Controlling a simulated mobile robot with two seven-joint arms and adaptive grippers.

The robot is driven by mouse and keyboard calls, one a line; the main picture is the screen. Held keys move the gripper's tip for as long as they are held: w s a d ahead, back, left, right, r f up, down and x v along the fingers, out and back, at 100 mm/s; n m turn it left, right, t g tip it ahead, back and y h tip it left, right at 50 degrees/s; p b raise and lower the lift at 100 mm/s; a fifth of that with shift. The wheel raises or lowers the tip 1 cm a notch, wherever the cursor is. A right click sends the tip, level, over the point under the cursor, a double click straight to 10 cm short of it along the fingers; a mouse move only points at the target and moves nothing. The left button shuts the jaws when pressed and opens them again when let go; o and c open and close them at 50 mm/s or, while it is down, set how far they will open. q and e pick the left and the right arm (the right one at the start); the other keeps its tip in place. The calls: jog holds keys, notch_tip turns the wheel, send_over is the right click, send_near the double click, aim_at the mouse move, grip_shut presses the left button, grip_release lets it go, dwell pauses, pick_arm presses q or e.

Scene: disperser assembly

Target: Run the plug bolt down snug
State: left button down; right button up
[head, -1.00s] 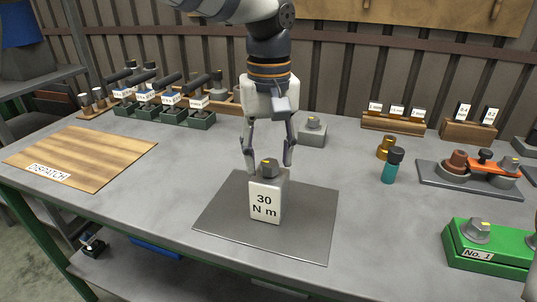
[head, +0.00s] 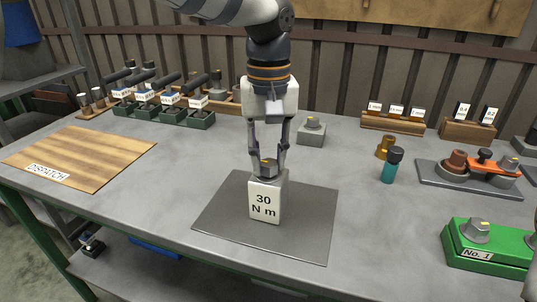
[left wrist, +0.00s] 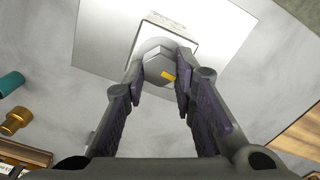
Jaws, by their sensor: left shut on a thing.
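The plug bolt (head: 268,166) is a grey hex head with a yellow mark. It sits on top of a block labelled "30 N m" (head: 265,200). In the left wrist view the bolt head (left wrist: 158,68) shows between the fingers, with its yellow mark facing the camera. My left gripper (head: 268,164) points straight down over the block and is shut on the bolt head. It also shows in the left wrist view (left wrist: 160,82). The bolt's shank is hidden.
The block stands on a dark mat (head: 310,220). A wooden dispatch board (head: 85,155) lies at left. The bench front is clear.

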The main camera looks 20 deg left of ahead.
pick_arm(q)
jog(key=m, duration=0.5)
jog(key=shift+d, duration=0.15)
jog(key=m, duration=0.4)
jog(key=shift+d+m, duration=0.1)
jog(key=shift+m, duration=0.3)
jog(key=m, duration=0.4)
jog(key=shift+s+m, duration=0.1)
jog(key=shift+m, duration=0.2)
jog(key=shift+d+m, duration=0.1)
jog(key=shift+m, duration=1.8)
jog(key=shift+s+m, duration=0.1)
jog(key=shift+m, duration=0.2)
jog(key=c, duration=1.3)
grip_release()
